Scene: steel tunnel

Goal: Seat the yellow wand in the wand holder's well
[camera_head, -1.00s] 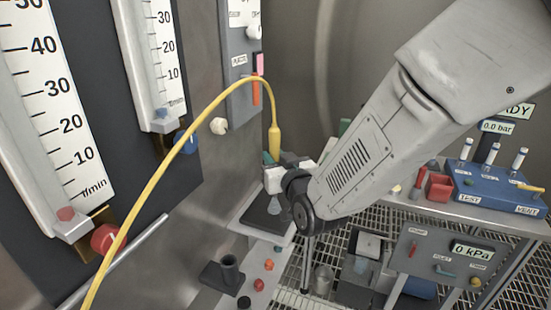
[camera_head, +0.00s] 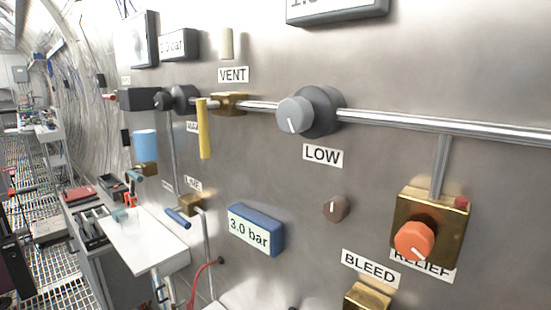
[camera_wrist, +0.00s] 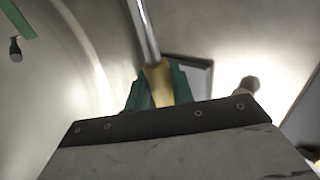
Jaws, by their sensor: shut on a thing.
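The wand's lower part is hidden behind the dark gripper body. My gripper and the wand are not in the head view now. I cannot make out the wand holder or its well in either current view.
The head view shows a steel wall with a horizontal pipe (camera_head: 430,121), an orange relief knob (camera_head: 413,240) and a white bench (camera_head: 133,243).

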